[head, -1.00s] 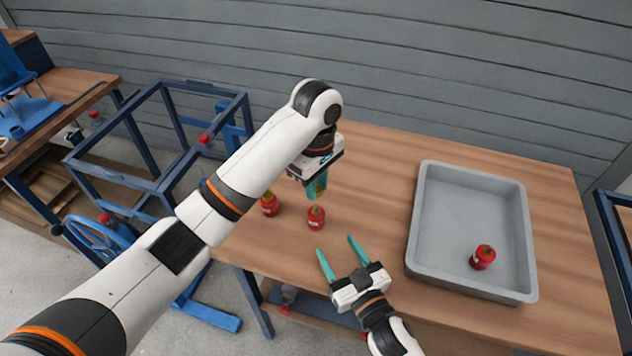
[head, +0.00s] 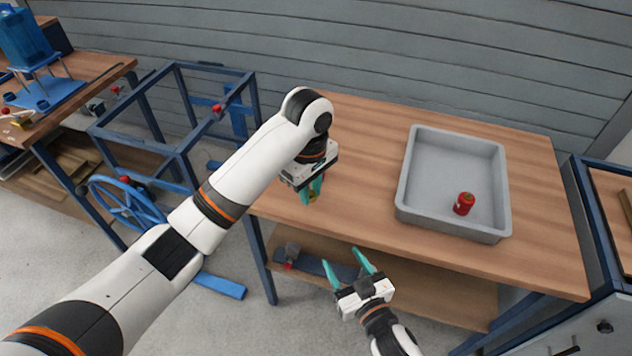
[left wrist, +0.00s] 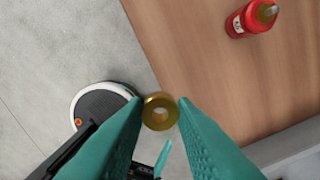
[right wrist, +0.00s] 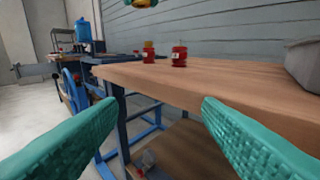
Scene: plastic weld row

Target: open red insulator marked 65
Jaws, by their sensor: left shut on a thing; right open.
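My left gripper (head: 313,190) is shut on a small brass-coloured ring piece (left wrist: 160,111) with a hole through it. In the left wrist view grey floor lies beneath it. A red insulator (left wrist: 252,18) with a white label and a brass top stands on the table. In the right wrist view two red insulators stand near the table edge, a left one (right wrist: 149,54) with a yellowish top and a right one (right wrist: 179,57). Another red insulator (head: 464,203) stands in the grey tray (head: 403,208). The number 65 is not legible. My right gripper (head: 350,268) is open and empty, below the table's front edge.
The wooden table (head: 350,130) has free room left of the tray. A blue frame (head: 210,69) and a blue handwheel (head: 125,205) stand at the left. A shelf (head: 440,290) runs under the table. A planked wall closes the back.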

